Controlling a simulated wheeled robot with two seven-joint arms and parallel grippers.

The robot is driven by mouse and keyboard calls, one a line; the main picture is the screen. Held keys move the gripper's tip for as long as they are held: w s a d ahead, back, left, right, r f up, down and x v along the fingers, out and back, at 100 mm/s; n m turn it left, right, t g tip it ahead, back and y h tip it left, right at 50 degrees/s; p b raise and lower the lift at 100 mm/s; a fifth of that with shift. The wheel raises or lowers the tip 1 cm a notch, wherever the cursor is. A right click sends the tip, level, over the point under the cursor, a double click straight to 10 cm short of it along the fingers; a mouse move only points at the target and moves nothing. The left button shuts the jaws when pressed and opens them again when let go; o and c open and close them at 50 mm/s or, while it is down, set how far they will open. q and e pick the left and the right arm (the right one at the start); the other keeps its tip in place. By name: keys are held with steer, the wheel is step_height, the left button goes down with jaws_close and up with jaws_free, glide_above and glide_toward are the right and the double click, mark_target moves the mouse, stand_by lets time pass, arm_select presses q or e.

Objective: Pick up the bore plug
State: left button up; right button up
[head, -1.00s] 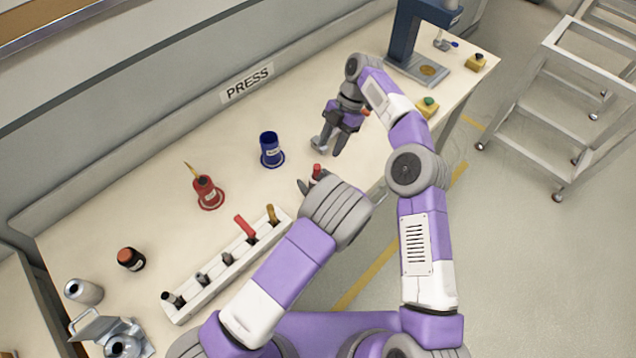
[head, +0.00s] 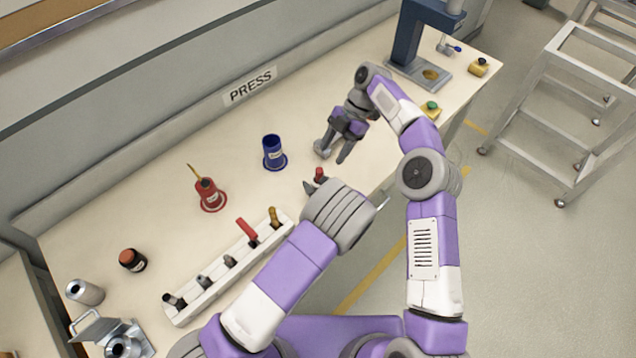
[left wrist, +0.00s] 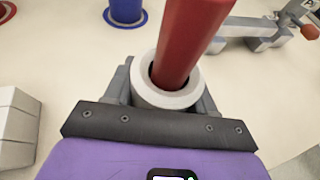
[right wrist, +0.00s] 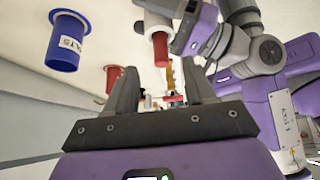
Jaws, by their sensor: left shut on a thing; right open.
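A red-handled plug (left wrist: 190,45) stands in the bore of a pale grey ring-shaped sleeve (left wrist: 148,94) in the left wrist view. My left gripper (head: 316,183) is shut on the sleeve, with a finger on either side of it. In the head view the red handle (head: 319,173) shows just above that gripper, and my left wrist hides most of the rest. The right wrist view shows the red handle (right wrist: 160,48) and pale sleeve (right wrist: 152,22) too. My right gripper (head: 331,157) is open and empty, farther back over the table.
A rack (head: 192,308) holds several plugs, one red-handled. A blue cup (head: 273,148) and a red holder (head: 207,190) stand behind it. A grey fixture (left wrist: 248,36) lies near my right gripper. A blue press (head: 420,40) stands at the far end.

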steer(key=s+d+f+m+t+y, duration=0.35)
steer(key=d+m+y, duration=0.25)
steer(key=m+y, duration=0.25)
steer(key=shift+t+y, duration=0.35)
steer(key=shift+y, duration=0.2)
steer(key=shift+r+x, duration=0.15)
steer(key=shift+x, duration=1.85)
steer(key=shift+r+x, duration=0.2)
steer(key=shift+x, duration=1.85)
steer(key=shift+r+x, duration=0.15)
steer(key=shift+x, duration=1.85)
steer(key=shift+a, duration=0.1)
steer(key=shift+c, duration=0.3)
jaws_close()
